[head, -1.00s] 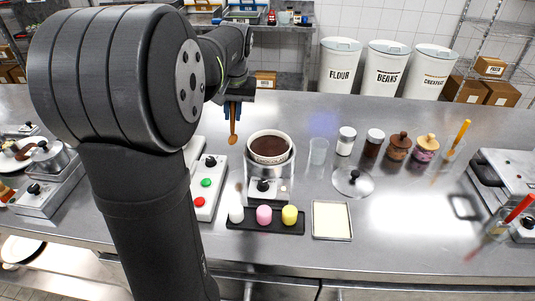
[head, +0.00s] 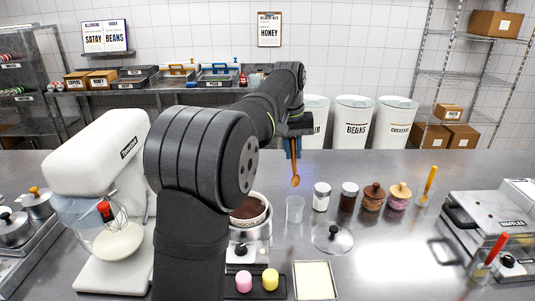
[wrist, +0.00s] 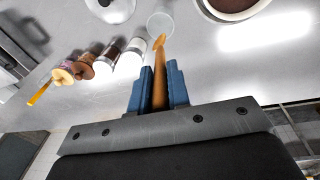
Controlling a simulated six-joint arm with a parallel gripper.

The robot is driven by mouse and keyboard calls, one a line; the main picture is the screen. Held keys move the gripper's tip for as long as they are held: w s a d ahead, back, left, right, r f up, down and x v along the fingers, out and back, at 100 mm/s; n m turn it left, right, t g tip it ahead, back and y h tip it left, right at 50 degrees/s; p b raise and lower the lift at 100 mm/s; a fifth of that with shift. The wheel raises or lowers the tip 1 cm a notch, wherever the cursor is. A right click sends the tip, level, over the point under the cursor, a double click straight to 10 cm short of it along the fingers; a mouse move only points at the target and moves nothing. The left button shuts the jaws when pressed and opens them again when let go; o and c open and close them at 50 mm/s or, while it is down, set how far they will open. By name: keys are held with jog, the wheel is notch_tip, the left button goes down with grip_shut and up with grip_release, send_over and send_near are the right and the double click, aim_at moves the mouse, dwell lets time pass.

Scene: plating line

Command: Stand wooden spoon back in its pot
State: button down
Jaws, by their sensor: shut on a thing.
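My gripper (head: 293,138) is shut on the wooden spoon (head: 295,172), which hangs bowl-down above the counter. In the wrist view the blue fingers of my gripper (wrist: 158,88) clasp the handle, and the bowl of the spoon (wrist: 159,42) points away from them. An empty clear glass pot (head: 295,209) stands below the spoon in the head view. In the wrist view the spoon's bowl overlaps the near rim of this glass pot (wrist: 160,22); I cannot tell the height gap. The spoon appears outside and above it.
A bowl of dark brown sauce (head: 249,209) sits on a warmer left of the glass. To its right stand a white-topped jar (head: 321,197), a dark jar (head: 348,197), two lidded pots and a glass with a yellow handle (head: 429,184). A glass lid (head: 332,238) lies in front.

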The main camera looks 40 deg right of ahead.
aim_at(292, 176)
jog(key=shift+s+d+f, duration=0.1)
jog(key=shift+d+f, duration=0.1)
jog(key=shift+f, duration=5.7)
jog(key=c, duration=1.3)
grip_release()
jog(key=r, duration=0.5)
jog(key=a+r, duration=0.1)
jog(key=r, duration=0.5)
jog(key=a+r, duration=0.1)
jog(key=r, duration=0.5)
jog(key=shift+w+r, duration=0.2)
jog(key=shift+w, duration=0.05)
jog(key=shift+f, duration=0.1)
